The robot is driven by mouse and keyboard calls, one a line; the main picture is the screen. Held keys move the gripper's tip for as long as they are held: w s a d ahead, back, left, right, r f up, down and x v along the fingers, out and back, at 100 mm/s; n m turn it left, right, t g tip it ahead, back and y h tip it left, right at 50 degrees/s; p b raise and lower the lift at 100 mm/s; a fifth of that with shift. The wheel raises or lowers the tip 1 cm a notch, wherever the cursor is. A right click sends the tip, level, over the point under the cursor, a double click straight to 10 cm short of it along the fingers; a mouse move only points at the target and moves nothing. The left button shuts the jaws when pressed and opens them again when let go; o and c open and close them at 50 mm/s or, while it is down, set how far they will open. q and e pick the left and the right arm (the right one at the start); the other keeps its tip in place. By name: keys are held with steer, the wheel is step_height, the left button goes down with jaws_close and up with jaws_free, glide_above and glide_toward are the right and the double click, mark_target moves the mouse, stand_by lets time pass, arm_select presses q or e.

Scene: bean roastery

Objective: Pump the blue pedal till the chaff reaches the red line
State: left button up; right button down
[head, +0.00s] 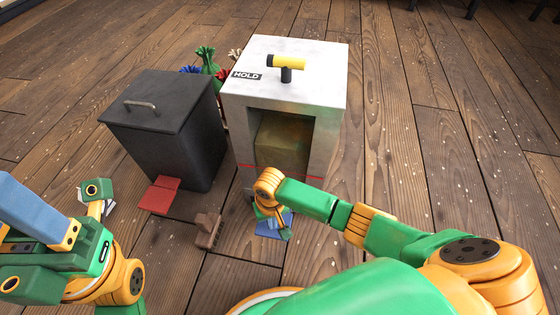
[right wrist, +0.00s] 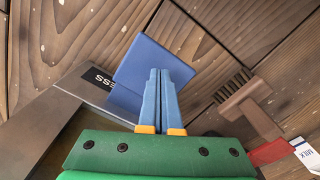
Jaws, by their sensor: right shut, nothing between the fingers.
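The blue pedal (head: 268,228) lies low in front of the pale cabinet (head: 238,105); it also shows in the right wrist view (right wrist: 148,62). My right gripper (right wrist: 160,72) is shut and empty, its blue fingertips over the pedal. I cannot tell whether they touch it. A brownish block (head: 285,140), perhaps the chaff, shows in the cabinet's opening. The red line (head: 312,177) runs low across the opening, partly hidden by my right arm. My left gripper (head: 92,203) is at the left; its fingers are unclear.
A dark lidded bin (head: 160,125) stands left of the cabinet, with a red pedal (head: 158,195) before it. A brown brush (head: 208,231) lies between the pedals. A yellow handle (head: 287,62) tops the cabinet, beside a HOLD label (head: 246,76).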

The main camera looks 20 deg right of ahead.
steer(key=shift+f, duration=0.1)
steer(key=shift+f+b, duration=1.05)
steer(key=shift+f, duration=0.5)
steer(key=shift+f+b, duration=0.65)
steer(key=shift+f, duration=0.2)
step_height(320, 180, up, 10)
steer(key=p, duration=1)
steer(key=shift+f+p, duration=0.25)
steer(key=shift+p, duration=0.15)
steer(key=shift+f, duration=0.2)
